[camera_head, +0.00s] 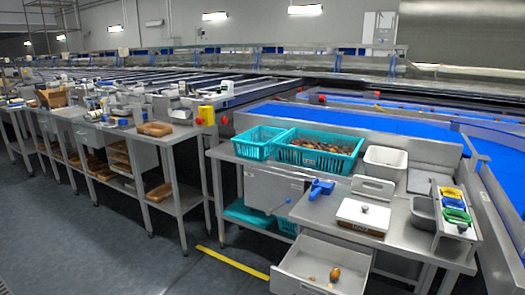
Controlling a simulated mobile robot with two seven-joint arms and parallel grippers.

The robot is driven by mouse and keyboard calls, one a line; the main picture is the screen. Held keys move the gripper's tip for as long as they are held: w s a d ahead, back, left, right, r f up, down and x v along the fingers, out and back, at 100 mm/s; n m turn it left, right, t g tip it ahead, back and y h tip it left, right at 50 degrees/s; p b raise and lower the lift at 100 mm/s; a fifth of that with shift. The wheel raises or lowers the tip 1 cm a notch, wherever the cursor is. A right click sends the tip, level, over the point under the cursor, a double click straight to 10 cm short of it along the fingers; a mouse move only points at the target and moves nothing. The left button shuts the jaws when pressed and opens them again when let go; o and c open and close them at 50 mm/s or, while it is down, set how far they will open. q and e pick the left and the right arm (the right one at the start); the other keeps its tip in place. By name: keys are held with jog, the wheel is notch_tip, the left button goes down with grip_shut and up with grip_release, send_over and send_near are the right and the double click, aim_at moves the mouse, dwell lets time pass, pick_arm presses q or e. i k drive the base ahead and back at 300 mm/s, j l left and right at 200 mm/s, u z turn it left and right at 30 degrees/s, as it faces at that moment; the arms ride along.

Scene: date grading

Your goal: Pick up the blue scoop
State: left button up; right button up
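The blue scoop (321,188) lies on the steel worktable (318,212), in front of the large teal crate and left of a white lidded box. It looks unobstructed from this view. Neither of my grippers is in view.
Teal crates (318,160) stand behind the scoop, one holding brown dates. A white lidded box (363,216), a white bin (385,163) and a rack with yellow, blue and green items (453,203) are to the right. An open drawer (318,284) juts out below. Grey floor is clear at left.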

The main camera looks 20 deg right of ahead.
aim_at(320, 189)
jog(key=i+j, duration=0.15)
jog(key=i, duration=0.3)
jog(key=i+j, duration=0.15)
jog(key=i, duration=0.25)
jog(key=i+j, duration=0.1)
jog(key=i, duration=0.35)
jog(key=i+j+z, duration=0.2)
jog(key=i, duration=0.3)
jog(key=i+j+z, duration=0.15)
jog(key=i+j, duration=0.2)
jog(key=i, duration=0.15)
